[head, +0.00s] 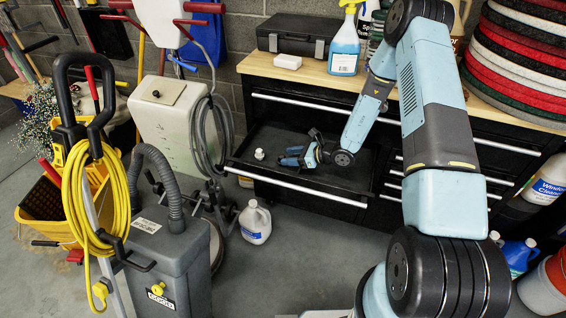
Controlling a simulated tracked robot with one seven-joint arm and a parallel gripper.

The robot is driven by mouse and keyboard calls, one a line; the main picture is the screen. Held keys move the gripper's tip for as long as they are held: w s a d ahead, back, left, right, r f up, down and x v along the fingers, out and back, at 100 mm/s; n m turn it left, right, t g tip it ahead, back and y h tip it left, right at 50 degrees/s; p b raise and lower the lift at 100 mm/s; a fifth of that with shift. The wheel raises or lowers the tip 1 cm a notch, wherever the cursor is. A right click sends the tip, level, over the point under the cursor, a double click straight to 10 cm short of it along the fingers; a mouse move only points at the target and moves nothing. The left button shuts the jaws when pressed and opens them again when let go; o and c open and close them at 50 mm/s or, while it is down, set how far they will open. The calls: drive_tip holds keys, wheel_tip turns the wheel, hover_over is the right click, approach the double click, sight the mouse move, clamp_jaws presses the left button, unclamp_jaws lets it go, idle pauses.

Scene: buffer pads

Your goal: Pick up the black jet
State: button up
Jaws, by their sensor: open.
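My arm reaches from the right down into an open black drawer (250,178) of the tool cabinet. My gripper (284,156) is low inside the drawer, its blue fingers pointing left and parted. I see nothing held between them. I cannot make out the black jet: the drawer floor is dark, and my gripper and arm cover part of it. A small white-topped bottle (259,155) stands in the drawer's left part, a little left of my fingertips.
A wooden worktop (262,68) above the drawer holds a black case (297,36), a white block (288,62) and a blue spray bottle (345,48). A white jug (255,224) stands on the floor before the drawer. Cleaning machines and a yellow bucket (38,212) crowd the left.

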drive_tip(key=shift+x, duration=0.85)
clamp_jaws()
drive_tip(key=shift+r, duration=0.1)
